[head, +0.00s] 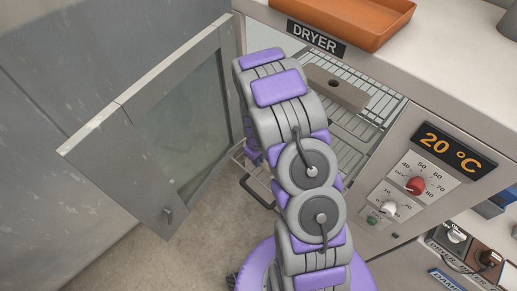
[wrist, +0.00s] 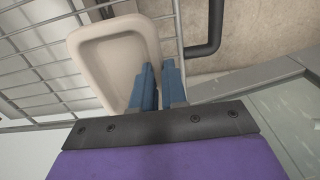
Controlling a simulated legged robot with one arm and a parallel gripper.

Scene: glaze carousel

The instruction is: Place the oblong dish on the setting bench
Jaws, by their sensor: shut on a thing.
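The oblong dish (wrist: 118,62), cream with a rounded rim, shows in the wrist view. My gripper (wrist: 160,68) has its two blue fingers close together at the dish's right side wall, shut on it. The dish is over or on the wire rack (wrist: 38,62); I cannot tell whether it touches the wires. In the head view my arm reaches to the open dryer and hides the gripper and the dish. I cannot identify the setting bench in either view.
The dryer door (head: 175,125) stands open at the left. A taupe slab with a dark hole (head: 337,90) lies on the dryer rack (head: 365,130). An orange tray (head: 345,22) sits on top of the dryer. The control panel (head: 420,175) is at the right. Bare floor (head: 150,245) shows at lower left.

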